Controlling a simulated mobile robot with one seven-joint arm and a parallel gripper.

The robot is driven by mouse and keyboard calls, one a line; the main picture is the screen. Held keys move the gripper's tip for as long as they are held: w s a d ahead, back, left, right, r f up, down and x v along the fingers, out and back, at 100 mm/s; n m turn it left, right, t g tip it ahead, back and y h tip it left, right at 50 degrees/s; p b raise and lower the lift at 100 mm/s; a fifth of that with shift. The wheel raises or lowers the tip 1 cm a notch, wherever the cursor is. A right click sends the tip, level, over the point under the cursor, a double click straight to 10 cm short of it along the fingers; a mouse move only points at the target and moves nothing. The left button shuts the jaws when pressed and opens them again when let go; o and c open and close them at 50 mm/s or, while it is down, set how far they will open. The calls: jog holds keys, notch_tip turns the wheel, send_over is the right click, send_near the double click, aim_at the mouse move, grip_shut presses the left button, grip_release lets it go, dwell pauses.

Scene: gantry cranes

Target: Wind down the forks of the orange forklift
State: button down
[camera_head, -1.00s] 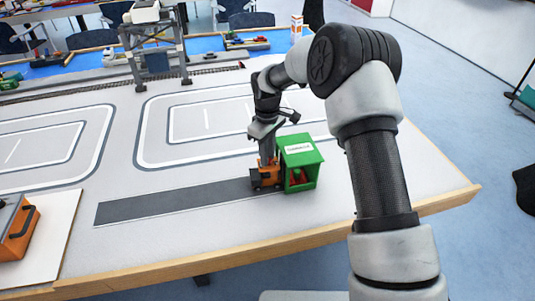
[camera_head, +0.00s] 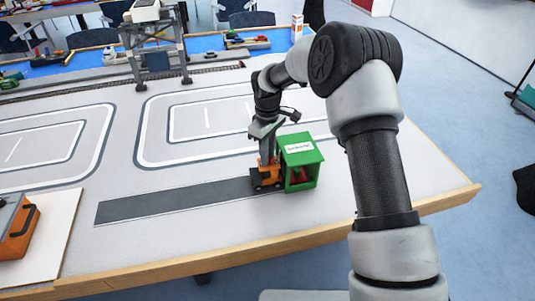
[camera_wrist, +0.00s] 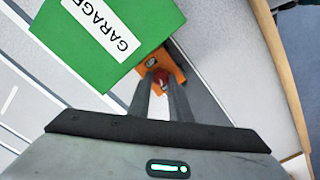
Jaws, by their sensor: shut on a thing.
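The orange forklift (camera_head: 262,182) stands at the right end of the dark grey lane, right against the front left of the green garage (camera_head: 311,155). In the wrist view the forklift (camera_wrist: 178,64) is partly hidden by the garage and my fingers. My gripper (camera_head: 265,160) points down at its top from above. In the wrist view my gripper (camera_wrist: 161,90) is shut on a small red knob (camera_wrist: 160,76) on top of the forklift. The forks are not clearly visible.
The green garage (camera_wrist: 105,45) is close beside my fingers in the wrist view; something red shows inside it. An orange and grey box (camera_head: 18,232) sits on a white board at the left. A gantry crane (camera_head: 155,45) stands at the back. The middle tabletop is clear.

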jog(key=c, duration=1.6)
grip_release()
jog(key=shift+r, duration=0.1)
notch_tip(320, 180, up, 17)
jog(key=shift+r+p, duration=0.15)
jog(key=shift+p, duration=0.4)
